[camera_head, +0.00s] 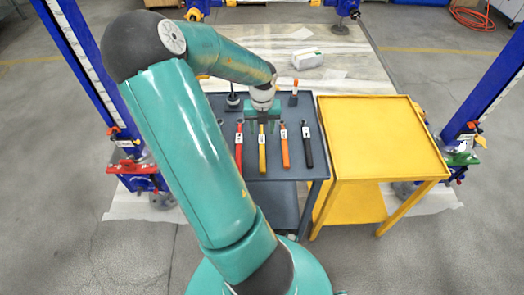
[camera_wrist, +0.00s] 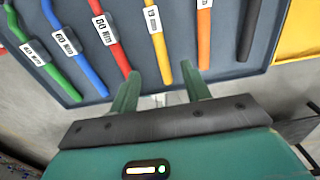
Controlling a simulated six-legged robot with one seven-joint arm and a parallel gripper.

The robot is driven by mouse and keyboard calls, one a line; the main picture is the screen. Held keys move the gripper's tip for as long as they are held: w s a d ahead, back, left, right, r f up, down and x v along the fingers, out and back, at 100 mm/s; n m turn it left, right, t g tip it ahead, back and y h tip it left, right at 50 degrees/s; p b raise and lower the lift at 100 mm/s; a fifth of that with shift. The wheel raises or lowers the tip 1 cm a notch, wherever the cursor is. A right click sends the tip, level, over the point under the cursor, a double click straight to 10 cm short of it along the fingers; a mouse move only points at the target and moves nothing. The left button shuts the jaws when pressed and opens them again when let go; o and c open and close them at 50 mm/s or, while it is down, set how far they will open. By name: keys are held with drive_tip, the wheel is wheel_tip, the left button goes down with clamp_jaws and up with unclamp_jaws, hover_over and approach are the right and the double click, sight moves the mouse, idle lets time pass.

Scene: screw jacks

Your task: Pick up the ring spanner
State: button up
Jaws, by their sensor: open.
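Several spanners with coloured handles and white size labels lie side by side on a dark grey table (camera_head: 223,170). In the head view I see a red spanner (camera_head: 239,148), a yellow spanner (camera_head: 262,152), an orange spanner (camera_head: 285,150) and a black spanner (camera_head: 307,150). The wrist view also shows a green spanner (camera_wrist: 55,78) and a blue spanner (camera_wrist: 85,68). I cannot tell which is the ring spanner. My gripper (camera_wrist: 160,72) is open and empty; its fingertips appear either side of the yellow handle's near end in the wrist view. Contact cannot be told.
A yellow table (camera_head: 375,140) with a bare top stands to the right of the grey one. Blue jack columns (camera_head: 483,95) rise on both sides. A small black upright item (camera_head: 233,101) stands at the grey table's back. A white package (camera_head: 306,59) lies behind.

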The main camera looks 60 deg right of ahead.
sight(262, 149)
wheel_tip(262, 149, down, 10)
drive_tip(key=shift+f, duration=0.1)
idle(0.4)
clamp_jaws()
